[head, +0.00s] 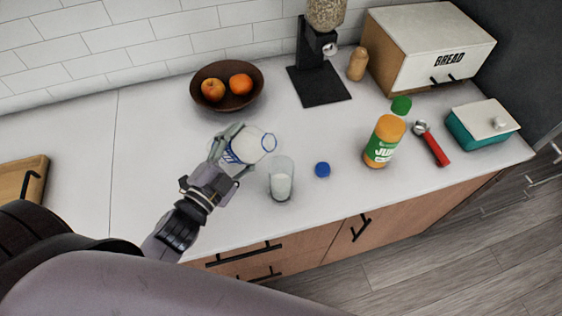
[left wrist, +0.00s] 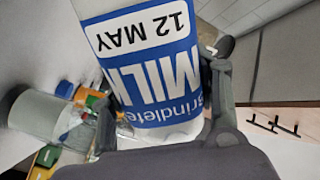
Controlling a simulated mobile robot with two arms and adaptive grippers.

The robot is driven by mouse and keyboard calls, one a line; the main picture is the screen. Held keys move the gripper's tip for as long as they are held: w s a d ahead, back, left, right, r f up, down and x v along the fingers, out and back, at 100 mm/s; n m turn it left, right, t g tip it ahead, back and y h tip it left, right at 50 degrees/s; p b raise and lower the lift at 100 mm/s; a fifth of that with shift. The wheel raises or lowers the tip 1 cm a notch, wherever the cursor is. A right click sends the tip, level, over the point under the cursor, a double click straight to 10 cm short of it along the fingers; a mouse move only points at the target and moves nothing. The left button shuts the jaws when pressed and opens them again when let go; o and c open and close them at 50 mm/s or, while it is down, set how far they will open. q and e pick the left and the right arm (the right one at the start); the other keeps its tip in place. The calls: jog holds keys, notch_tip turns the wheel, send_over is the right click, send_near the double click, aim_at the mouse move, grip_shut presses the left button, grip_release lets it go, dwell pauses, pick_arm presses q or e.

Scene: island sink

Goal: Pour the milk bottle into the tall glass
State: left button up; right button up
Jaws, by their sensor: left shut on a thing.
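The milk bottle (head: 247,145) is white with a blue label and is tilted, its mouth end toward the right and above the tall glass's left side. My left gripper (head: 232,150) is shut around the bottle; in the left wrist view the label (left wrist: 150,75) fills the space between the fingers. The tall glass (head: 281,179) stands upright on the counter just right of the gripper, with a whitish content in its lower part. A glass also shows in the left wrist view (left wrist: 35,112). No stream is visible. My right gripper is out of view.
A blue cap (head: 322,170) lies right of the glass. A juice bottle (head: 383,142), a red-handled tool (head: 434,148) and a teal box (head: 480,131) stand or lie further right. A fruit bowl (head: 227,101), a dispenser (head: 318,75) and a bread box (head: 428,50) are behind. The left counter is mostly clear.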

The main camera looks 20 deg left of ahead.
pick_arm(q)
jog(key=shift+d+r+n+p, duration=0.25)
jog(key=shift+r+n+p, duration=0.15)
jog(key=shift+p, duration=0.1)
jog(key=f+n, duration=0.1)
jog(key=n, duration=0.1)
jog(key=shift+s+d+f+n+p, duration=0.1)
jog(key=shift+d+f+n+p, duration=0.05)
jog(key=shift+f+n+p, duration=0.2)
notch_tip(320, 180, up, 3)
jog(key=n+p, duration=0.3)
jog(key=p, duration=0.2)
jog(key=shift+r, duration=0.1)
jog(key=shift+n, duration=0.55)
jog(key=shift+f+n+p, duration=0.45)
jog(key=shift+n+p, duration=0.1)
jog(key=shift+n, duration=0.65)
